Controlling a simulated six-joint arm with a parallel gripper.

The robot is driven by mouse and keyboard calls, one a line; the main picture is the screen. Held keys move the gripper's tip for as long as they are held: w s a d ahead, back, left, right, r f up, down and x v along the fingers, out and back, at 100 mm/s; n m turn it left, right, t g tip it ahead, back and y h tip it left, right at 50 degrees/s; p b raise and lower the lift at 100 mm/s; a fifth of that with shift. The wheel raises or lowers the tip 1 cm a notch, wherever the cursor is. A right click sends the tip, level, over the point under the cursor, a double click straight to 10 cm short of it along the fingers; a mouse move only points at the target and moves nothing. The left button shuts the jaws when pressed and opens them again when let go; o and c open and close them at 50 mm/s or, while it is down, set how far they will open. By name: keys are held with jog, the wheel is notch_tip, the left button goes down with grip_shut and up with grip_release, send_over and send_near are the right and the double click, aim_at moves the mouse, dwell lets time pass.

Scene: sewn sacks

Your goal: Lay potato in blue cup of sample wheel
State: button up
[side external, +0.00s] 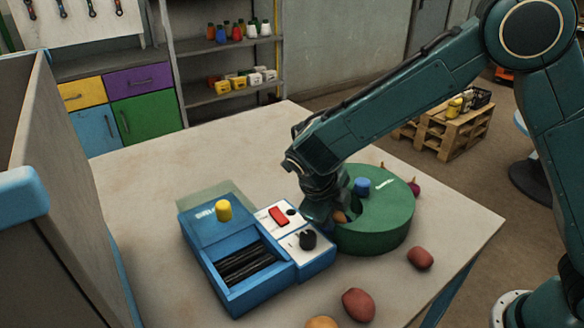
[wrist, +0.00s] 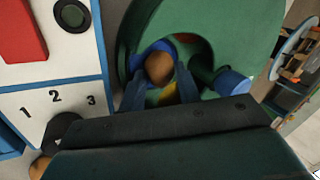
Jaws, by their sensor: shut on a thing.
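The green sample wheel (side external: 385,228) lies on the table, with a blue peg (side external: 362,187) standing on its top. My gripper (side external: 335,214) points down at the wheel's left part and is shut on a brown potato (side external: 341,217). In the wrist view, the potato (wrist: 159,67) sits between my fingers (wrist: 160,88). The blue cup (wrist: 152,47) shows as a blue rim around the potato's far side. The potato is at or just over this cup; its underside is hidden, so I cannot tell if it touches the bottom.
A blue box (side external: 236,285) with a dark grille, yellow knob (side external: 224,210), red switch (side external: 278,216) and black knob (side external: 307,239) stands close left of the wheel. Reddish potatoes (side external: 358,304) (side external: 420,257) lie in front. A purple-red vegetable (side external: 413,188) is behind the wheel.

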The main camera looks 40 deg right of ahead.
jog(key=o, duration=0.8)
jog(key=shift+v, duration=6.05)
jog(key=shift+d, duration=0.1)
